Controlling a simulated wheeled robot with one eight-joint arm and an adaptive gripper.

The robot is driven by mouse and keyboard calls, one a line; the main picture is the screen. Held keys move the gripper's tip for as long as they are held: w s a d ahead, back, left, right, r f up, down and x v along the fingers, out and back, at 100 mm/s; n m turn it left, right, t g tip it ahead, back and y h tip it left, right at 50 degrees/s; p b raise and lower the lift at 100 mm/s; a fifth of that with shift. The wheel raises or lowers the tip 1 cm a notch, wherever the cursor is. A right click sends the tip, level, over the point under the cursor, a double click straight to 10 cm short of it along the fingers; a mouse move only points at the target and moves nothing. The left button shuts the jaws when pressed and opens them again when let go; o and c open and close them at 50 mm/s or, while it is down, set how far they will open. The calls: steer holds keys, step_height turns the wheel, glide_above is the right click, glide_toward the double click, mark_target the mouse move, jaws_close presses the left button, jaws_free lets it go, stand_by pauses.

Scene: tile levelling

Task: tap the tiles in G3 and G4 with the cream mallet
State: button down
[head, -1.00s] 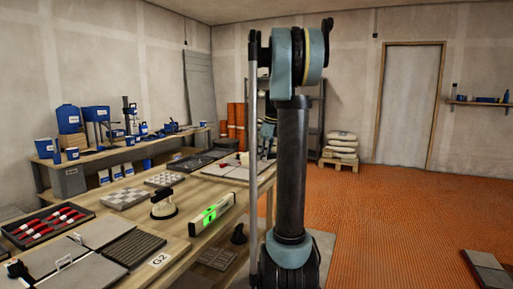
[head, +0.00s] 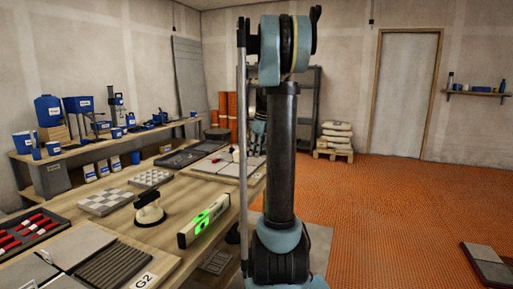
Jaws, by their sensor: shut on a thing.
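My arm stands upright in the middle of the head view, and part of it shows behind the column. My gripper cannot be made out; the arm and column cover that area. I cannot make out the cream mallet. A board with large pale tiles (head: 207,166) lies at the far end of the wooden bench, partly behind my arm, with a small red and white item on it. I cannot read a G3 or G4 label. A label reading G2 (head: 144,280) is on the near bench edge, beside grey tiles (head: 78,246) and a ribbed dark tile (head: 112,264).
A level with green lights (head: 204,221) and a cream suction lifter (head: 149,210) stand on the bench. A tray of red-handled tools (head: 28,232) is at left. Checkered tile samples (head: 105,201) lie behind. Orange floor (head: 400,215) is open at right; stacked tiles (head: 485,265) lie there.

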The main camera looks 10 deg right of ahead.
steer(key=shift+s+f, duration=0.1)
steer(key=shift+f, duration=2.15)
steer(key=shift+a+r, duration=0.1)
steer(key=shift+r, duration=2.15)
steer(key=shift+f, duration=0.15)
step_height(320, 180, down, 4)
steer(key=shift+f, duration=0.25)
steer(key=shift+r, duration=2.55)
steer(key=shift+s, duration=0.1)
